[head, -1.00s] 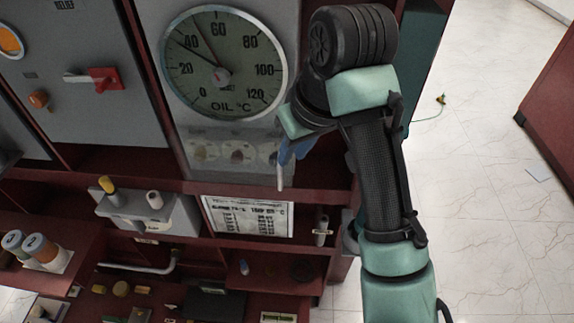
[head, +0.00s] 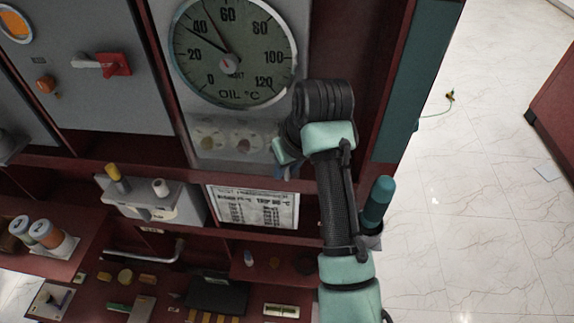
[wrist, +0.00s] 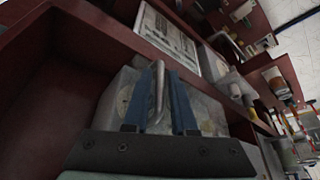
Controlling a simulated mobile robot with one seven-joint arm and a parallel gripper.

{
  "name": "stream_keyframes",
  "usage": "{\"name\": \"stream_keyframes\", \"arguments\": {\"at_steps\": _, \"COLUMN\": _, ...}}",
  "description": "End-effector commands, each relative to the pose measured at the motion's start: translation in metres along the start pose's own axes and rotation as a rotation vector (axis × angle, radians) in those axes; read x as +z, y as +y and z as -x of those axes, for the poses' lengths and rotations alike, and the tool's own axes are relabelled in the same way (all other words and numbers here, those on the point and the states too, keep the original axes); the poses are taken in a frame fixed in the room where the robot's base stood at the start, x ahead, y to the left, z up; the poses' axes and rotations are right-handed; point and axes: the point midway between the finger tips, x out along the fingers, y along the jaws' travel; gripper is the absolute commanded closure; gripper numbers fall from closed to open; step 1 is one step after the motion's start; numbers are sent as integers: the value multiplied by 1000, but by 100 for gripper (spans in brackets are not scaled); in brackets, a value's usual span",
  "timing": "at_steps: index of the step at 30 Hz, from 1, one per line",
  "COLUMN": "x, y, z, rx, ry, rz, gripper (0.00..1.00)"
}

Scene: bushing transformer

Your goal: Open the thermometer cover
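The thermometer is a large round dial (head: 233,52) marked OIL °C, on a grey panel. A clear, glassy part of its cover (head: 225,140) shows below the dial, with several round fittings behind it. My gripper (head: 285,170) is at the lower right edge of this cover, mostly hidden by my wrist in the head view. In the wrist view, the two blue fingers of my gripper (wrist: 161,95) stand on either side of a slim, pale metal handle (wrist: 158,88). I cannot tell whether they press on it. The cover looks closed.
A red shelf edge runs below the dial, with a printed plate (head: 255,207) under it. A grey box with knobs (head: 150,200) is to the left. A teal cylinder (head: 377,203) stands right of my arm.

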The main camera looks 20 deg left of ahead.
Motion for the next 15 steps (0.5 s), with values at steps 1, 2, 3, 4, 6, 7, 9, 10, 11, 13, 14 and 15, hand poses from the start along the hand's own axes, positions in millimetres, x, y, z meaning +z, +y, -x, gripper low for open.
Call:
{"name": "stream_keyframes", "arguments": {"at_steps": 1, "x": 0, "y": 0, "z": 0, "rx": 0, "ry": 0, "rz": 0, "gripper": 75}}
{"name": "stream_keyframes", "arguments": {"at_steps": 2, "x": 0, "y": 0, "z": 0, "rx": 0, "ry": 0, "rz": 0, "gripper": 81}}
{"name": "stream_keyframes", "arguments": {"at_steps": 3, "x": 0, "y": 0, "z": 0, "rx": 0, "ry": 0, "rz": 0, "gripper": 88}}
{"name": "stream_keyframes", "arguments": {"at_steps": 4, "x": 0, "y": 0, "z": 0, "rx": 0, "ry": 0, "rz": 0, "gripper": 93}}
{"name": "stream_keyframes", "arguments": {"at_steps": 6, "x": 0, "y": 0, "z": 0, "rx": 0, "ry": 0, "rz": 0, "gripper": 100}}
{"name": "stream_keyframes", "arguments": {"at_steps": 7, "x": 0, "y": 0, "z": 0, "rx": 0, "ry": 0, "rz": 0, "gripper": 100}}
{"name": "stream_keyframes", "arguments": {"at_steps": 9, "x": 0, "y": 0, "z": 0, "rx": 0, "ry": 0, "rz": 0, "gripper": 100}}
{"name": "stream_keyframes", "arguments": {"at_steps": 10, "x": 0, "y": 0, "z": 0, "rx": 0, "ry": 0, "rz": 0, "gripper": 100}}
{"name": "stream_keyframes", "arguments": {"at_steps": 11, "x": 0, "y": 0, "z": 0, "rx": 0, "ry": 0, "rz": 0, "gripper": 100}}
{"name": "stream_keyframes", "arguments": {"at_steps": 13, "x": 0, "y": 0, "z": 1, "rx": 0, "ry": 0, "rz": 0, "gripper": 100}}
{"name": "stream_keyframes", "arguments": {"at_steps": 14, "x": 0, "y": 0, "z": 1, "rx": 0, "ry": 0, "rz": 0, "gripper": 100}}
{"name": "stream_keyframes", "arguments": {"at_steps": 15, "x": 0, "y": 0, "z": 1, "rx": 0, "ry": 0, "rz": 0, "gripper": 100}}
